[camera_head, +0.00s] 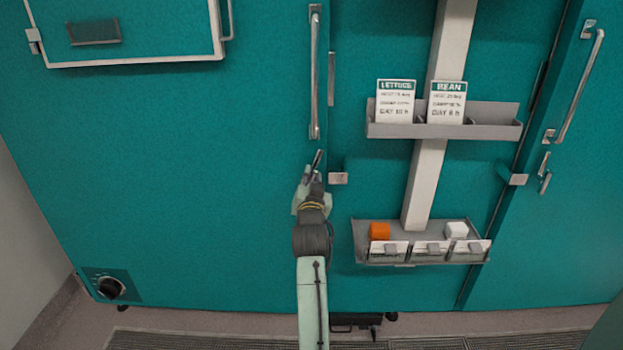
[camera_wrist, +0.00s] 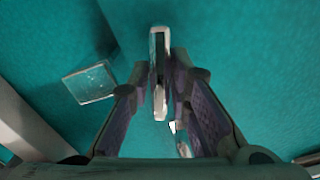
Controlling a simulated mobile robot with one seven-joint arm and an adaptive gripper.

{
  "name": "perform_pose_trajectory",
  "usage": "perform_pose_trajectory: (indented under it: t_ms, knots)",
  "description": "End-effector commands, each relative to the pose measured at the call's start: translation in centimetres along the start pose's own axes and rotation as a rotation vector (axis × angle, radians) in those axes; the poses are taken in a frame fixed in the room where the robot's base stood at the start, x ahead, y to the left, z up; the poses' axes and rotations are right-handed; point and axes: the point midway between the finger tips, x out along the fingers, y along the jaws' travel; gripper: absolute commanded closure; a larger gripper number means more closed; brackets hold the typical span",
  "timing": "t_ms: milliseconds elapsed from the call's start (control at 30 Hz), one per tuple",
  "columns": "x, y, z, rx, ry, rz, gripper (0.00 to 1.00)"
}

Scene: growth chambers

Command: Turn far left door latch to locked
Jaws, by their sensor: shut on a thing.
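The far left door (camera_head: 180,160) is a large teal chamber door, and it looks closed. Its metal latch (camera_head: 319,157) sits below the long vertical handle, near the door's right edge. The latch lever stands near upright, leaning slightly right at the top. My gripper (camera_head: 314,174) is at the latch from below, and its fingers hide the lower part. In the wrist view the latch lever (camera_wrist: 159,60) runs down between my two fingers (camera_wrist: 163,112), which are shut on it. The metal catch plate (camera_head: 338,178) is just right of the latch, apart from the lever; it also shows in the wrist view (camera_wrist: 90,83).
The long door handle (camera_head: 315,75) is just above my gripper. To the right, an upper shelf (camera_head: 490,130) holds two cards, and a lower tray (camera_head: 360,240) holds an orange block and a white block. Another door latch (camera_head: 544,172) is at far right. A dial (camera_head: 111,288) is low left.

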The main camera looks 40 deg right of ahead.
Motion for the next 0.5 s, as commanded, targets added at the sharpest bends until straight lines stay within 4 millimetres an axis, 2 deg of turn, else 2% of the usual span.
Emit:
perform_pose_trajectory:
  t_ms: [500]
  knots:
    - [0.01, 0.22, 0.07, 0.496, -0.001, -0.001, 1.00]
